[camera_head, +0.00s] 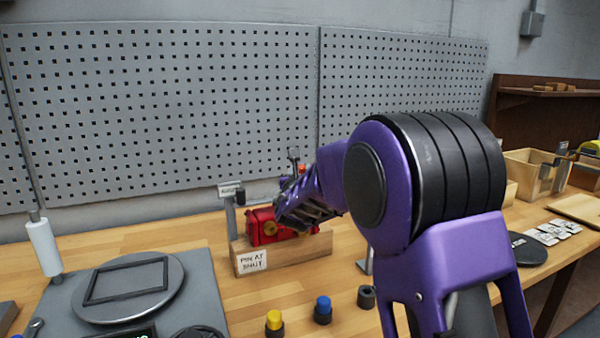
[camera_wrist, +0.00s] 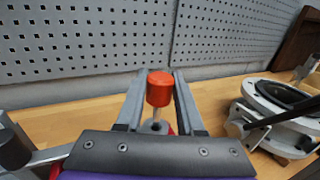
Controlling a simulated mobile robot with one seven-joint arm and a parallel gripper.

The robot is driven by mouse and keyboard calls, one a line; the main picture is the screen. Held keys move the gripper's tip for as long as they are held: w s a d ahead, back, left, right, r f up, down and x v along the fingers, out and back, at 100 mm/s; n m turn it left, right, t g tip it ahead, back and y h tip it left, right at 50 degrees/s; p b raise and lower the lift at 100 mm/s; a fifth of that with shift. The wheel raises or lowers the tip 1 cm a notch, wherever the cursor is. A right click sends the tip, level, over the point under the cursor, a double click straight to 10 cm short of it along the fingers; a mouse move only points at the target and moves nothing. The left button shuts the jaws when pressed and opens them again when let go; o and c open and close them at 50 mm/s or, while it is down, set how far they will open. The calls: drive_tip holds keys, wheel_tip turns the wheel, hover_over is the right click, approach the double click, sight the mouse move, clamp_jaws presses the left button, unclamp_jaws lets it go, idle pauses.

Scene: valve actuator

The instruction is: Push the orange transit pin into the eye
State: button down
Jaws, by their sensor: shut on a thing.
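The orange transit pin (camera_wrist: 159,88) stands between my gripper's two grey fingers (camera_wrist: 158,98) in the wrist view. Its rounded orange head is uppermost and a thin metal shank shows below it. My gripper (camera_head: 297,212) is shut on the pin. In the head view it is over the red valve actuator (camera_head: 262,226), whose right part it hides. The actuator sits on a wooden block (camera_head: 290,254) labelled "PIN AT SHUT". The eye cannot be made out clearly, and I cannot tell how far the pin's lower end is in it.
A grey post with a small sign (camera_head: 230,190) stands left of the actuator. A grey board with a round plate (camera_head: 128,288) is at left. A pegboard (camera_head: 170,110) rises behind.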

drive_tip(key=shift+f+b, duration=1.1)
drive_tip(key=shift+b, duration=0.05)
drive_tip(key=shift+f, duration=1)
drive_tip(key=shift+c, duration=2.2)
unclamp_jaws()
drive_tip(key=s, duration=1.7)
drive_tip(key=shift+s+a, duration=0.2)
